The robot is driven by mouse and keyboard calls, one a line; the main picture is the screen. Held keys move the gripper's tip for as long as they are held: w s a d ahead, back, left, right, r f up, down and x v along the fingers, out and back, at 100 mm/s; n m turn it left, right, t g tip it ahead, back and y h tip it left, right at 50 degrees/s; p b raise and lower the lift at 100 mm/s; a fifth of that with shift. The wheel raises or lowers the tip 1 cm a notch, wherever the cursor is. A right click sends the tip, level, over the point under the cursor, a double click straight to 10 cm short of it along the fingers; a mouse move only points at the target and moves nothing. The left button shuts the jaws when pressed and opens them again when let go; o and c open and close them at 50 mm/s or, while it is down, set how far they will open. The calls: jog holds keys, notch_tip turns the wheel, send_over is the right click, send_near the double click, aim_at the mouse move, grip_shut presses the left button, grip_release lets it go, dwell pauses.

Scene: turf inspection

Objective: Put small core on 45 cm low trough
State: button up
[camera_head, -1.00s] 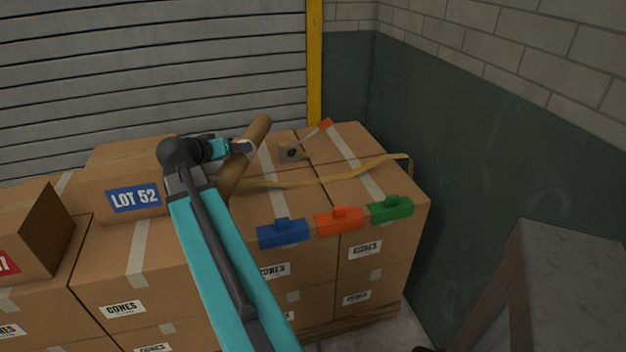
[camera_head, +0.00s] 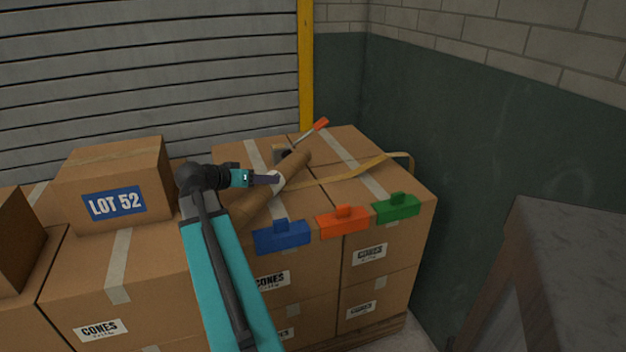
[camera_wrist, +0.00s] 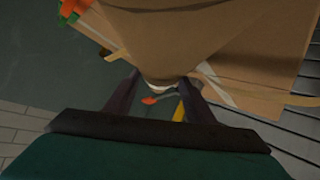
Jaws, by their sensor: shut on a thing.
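A brown cardboard core (camera_head: 252,203) is held by my gripper (camera_head: 272,180), with a white band where the jaws grip it. In the head view the core slants from lower left to upper right above the stacked boxes. I cannot tell whether it touches them. In the wrist view the core (camera_wrist: 175,40) fills the top middle, between the two dark fingers of my gripper (camera_wrist: 160,92). I cannot make out a low trough in either view.
Cartons (camera_head: 290,210) marked CONES stand stacked, with a LOT 52 box (camera_head: 115,185) on top. Blue (camera_head: 282,236), orange (camera_head: 343,221) and green (camera_head: 397,208) pieces sit along their front edge. A yellow strap (camera_head: 365,170) crosses them. A grey block (camera_head: 570,260) stands at right.

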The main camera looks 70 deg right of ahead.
aim_at(303, 166)
jog(key=shift+d, duration=0.1)
jog(key=s+d, duration=0.2)
jog(key=d, duration=0.3)
jog(key=s+d, duration=0.2)
jog(key=d, duration=0.4)
jog(key=s+d+p, duration=0.1)
jog(key=s+d, duration=0.1)
jog(key=d, duration=0.4)
jog(key=shift+f, duration=1.7)
jog(key=o, duration=1.4)
jog(key=shift+f, duration=0.1)
jog(key=shift+a, duration=0.1)
jog(key=v, duration=1.2)
